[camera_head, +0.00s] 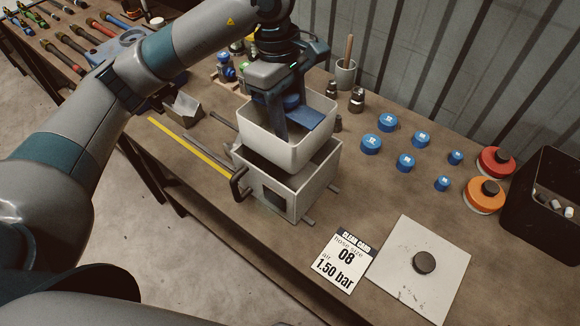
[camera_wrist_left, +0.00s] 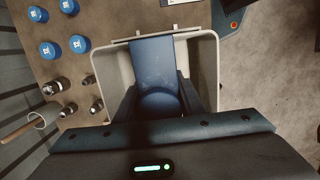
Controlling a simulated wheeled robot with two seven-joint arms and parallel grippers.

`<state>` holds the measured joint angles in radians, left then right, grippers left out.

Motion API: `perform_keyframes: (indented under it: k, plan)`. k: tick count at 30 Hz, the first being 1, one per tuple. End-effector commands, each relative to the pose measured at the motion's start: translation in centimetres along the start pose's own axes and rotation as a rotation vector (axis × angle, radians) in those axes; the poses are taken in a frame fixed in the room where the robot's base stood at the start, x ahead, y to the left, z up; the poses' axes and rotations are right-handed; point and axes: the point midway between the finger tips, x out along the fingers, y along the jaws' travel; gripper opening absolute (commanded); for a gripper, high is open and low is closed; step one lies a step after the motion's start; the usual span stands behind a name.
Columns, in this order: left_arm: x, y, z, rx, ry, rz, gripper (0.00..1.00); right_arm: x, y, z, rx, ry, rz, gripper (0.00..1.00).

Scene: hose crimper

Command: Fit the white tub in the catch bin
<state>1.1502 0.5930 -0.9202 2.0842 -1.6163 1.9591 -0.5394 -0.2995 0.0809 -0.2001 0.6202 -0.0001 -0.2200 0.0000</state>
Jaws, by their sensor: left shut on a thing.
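The white tub (camera_head: 282,154) is upright over the catch bin (camera_head: 315,180), a pale open box with a dark handle and a dark window in its front. The tub hides much of the bin's opening; dark interior shows at the near rim. I cannot tell whether the tub's base is above the rim or just inside it. My left gripper (camera_head: 291,122) points down into the tub, shut on a blue piece (camera_head: 305,117) inside it. In the left wrist view the tub's rim (camera_wrist_left: 100,85) surrounds the blue piece (camera_wrist_left: 157,65). My right gripper is not in view.
Several blue caps (camera_head: 387,122) lie to the right. A yellow strip (camera_head: 190,147) lies left of the bin. A black box (camera_head: 545,200) stands at the far right. A cup (camera_head: 345,75) and fittings stand behind.

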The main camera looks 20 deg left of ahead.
Motion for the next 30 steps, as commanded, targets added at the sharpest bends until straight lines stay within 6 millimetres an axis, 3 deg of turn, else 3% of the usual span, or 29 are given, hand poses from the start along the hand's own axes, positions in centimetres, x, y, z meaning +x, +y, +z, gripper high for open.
perform_keyframes:
  k: [15, 21, 30]
  plan:
    - [9.8, -0.1, -1.4, 0.0, 0.0, -0.004, 0.1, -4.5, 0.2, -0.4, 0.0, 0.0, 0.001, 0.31]
    - [11.2, 0.0, -1.6, 0.0, 0.0, 0.0, 0.1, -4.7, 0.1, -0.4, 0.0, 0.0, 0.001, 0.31]
    - [11.2, 0.0, -1.6, 0.0, 0.0, 0.0, 0.1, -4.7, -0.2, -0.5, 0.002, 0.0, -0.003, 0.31]
